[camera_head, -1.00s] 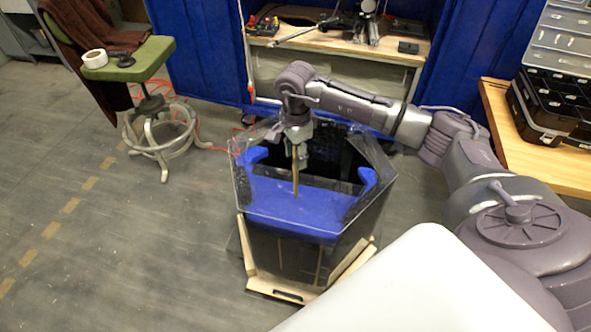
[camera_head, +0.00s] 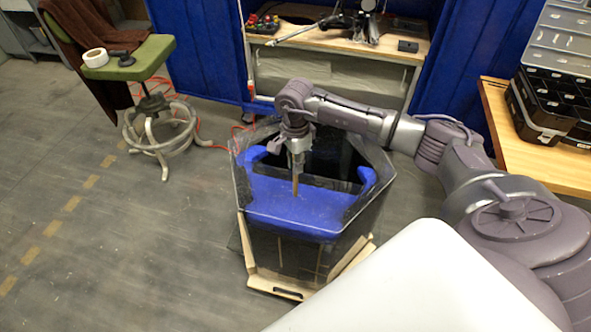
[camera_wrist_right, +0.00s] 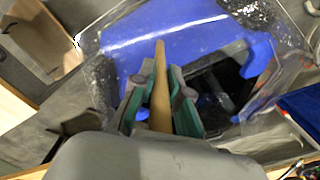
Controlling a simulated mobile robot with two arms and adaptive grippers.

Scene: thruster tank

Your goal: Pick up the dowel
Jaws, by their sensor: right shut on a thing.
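The dowel (camera_head: 295,186) is a thin tan wooden rod. In the head view it points down from my right gripper (camera_head: 296,166), over the blue surface of the tank (camera_head: 290,212). In the right wrist view the dowel (camera_wrist_right: 160,85) lies between the two green-padded fingers of my right gripper (camera_wrist_right: 161,98), which are shut on it. Its far end points toward the blue surface; I cannot tell whether it touches. Its upper part is hidden in the gripper. My left gripper is not in view.
The tank has clear raised walls and a dark opening (camera_head: 325,165) beside the blue surface. A green stool (camera_head: 130,60) stands at the left. A workbench (camera_head: 340,45) is behind the tank, and a wooden table (camera_head: 545,165) with black organizer boxes is at the right. Floor at the left is clear.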

